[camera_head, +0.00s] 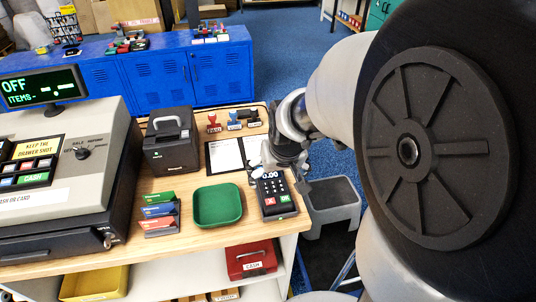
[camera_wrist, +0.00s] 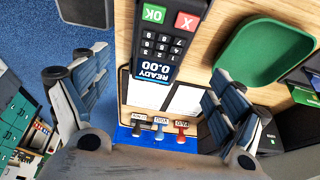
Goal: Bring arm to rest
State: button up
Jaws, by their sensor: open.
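My arm reaches in from the right of the head view, its large dark joint cover (camera_head: 410,150) close to the camera. My gripper (camera_head: 283,162) is over the right edge of the counter, just behind the card terminal (camera_head: 274,195). In the wrist view my gripper (camera_wrist: 157,78) has its two fingers spread wide apart. The card terminal (camera_wrist: 162,38) shows between and beyond them, reading "READY 0.00". Nothing is held between the fingers. In the head view the fingertips are partly hidden, and I cannot tell their height above the counter.
On the wooden counter (camera_head: 170,190) stand a cash register (camera_head: 60,150), a black printer (camera_head: 171,140), a card rack (camera_head: 160,213), a green tray (camera_head: 217,205), a clipboard (camera_head: 226,155) and stamps (camera_head: 234,120). A grey step stool (camera_head: 333,200) stands right. Blue lockers (camera_head: 165,70) are behind.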

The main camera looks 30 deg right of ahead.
jog(key=shift+v, duration=2.75)
